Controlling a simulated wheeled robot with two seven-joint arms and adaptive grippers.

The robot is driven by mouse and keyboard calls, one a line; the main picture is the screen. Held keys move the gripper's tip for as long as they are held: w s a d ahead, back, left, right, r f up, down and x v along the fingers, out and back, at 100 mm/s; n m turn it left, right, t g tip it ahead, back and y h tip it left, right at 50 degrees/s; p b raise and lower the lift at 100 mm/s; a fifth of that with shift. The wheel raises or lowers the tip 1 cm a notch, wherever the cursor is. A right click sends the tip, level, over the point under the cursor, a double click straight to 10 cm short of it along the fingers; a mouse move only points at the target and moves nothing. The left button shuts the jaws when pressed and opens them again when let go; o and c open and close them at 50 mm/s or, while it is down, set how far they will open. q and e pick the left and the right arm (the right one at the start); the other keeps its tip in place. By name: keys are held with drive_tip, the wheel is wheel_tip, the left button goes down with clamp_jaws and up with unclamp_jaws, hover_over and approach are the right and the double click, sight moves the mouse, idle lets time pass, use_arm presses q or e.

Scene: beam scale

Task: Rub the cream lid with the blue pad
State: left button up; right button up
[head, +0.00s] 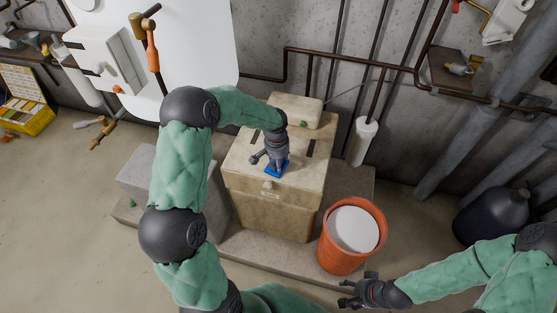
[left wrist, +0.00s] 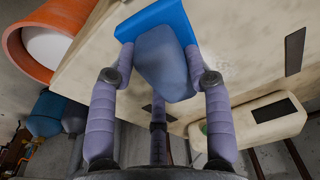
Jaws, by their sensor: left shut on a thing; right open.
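The cream lid (head: 243,160) tops a cream box in the middle of the head view, and it also fills much of the left wrist view (left wrist: 255,45). My left gripper (head: 276,161) is over the lid, shut on the blue pad (head: 277,172). In the left wrist view the fingers close on the pad's rounded grey-blue grip, and the bright blue base (left wrist: 155,18) lies beyond it. The pad appears to be at the lid's surface; contact is hard to confirm. Faint grey smudges show on the lid near the pad. My right gripper (head: 352,292) is open and empty, low right.
An orange bucket (head: 325,248) with a white content stands right of the box. A grey block (head: 140,175) is left of it. Pipes run along the wall behind, and a dark round container (head: 490,215) stands at right. Bare floor lies at lower left.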

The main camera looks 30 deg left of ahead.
use_arm(q)
drive_tip(key=shift+w, duration=0.1)
drive_tip(key=shift+w+a+r, duration=0.1)
drive_tip(key=shift+w+a, duration=0.15)
drive_tip(key=shift+w, duration=0.7)
drive_tip(key=shift+w+a, duration=0.25)
drive_tip(key=shift+w, duration=0.65)
drive_tip(key=shift+w+a+f+p, duration=0.1)
drive_tip(key=shift+w+a, duration=0.2)
drive_tip(key=shift+w, duration=1)
drive_tip(key=shift+w+a+f+p, duration=0.15)
drive_tip(key=shift+w+a, duration=0.15)
drive_tip(key=shift+w, duration=0.95)
drive_tip(key=shift+w+a+r+p, duration=0.1)
drive_tip(key=shift+w+a, duration=0.2)
drive_tip(key=shift+w, duration=1)
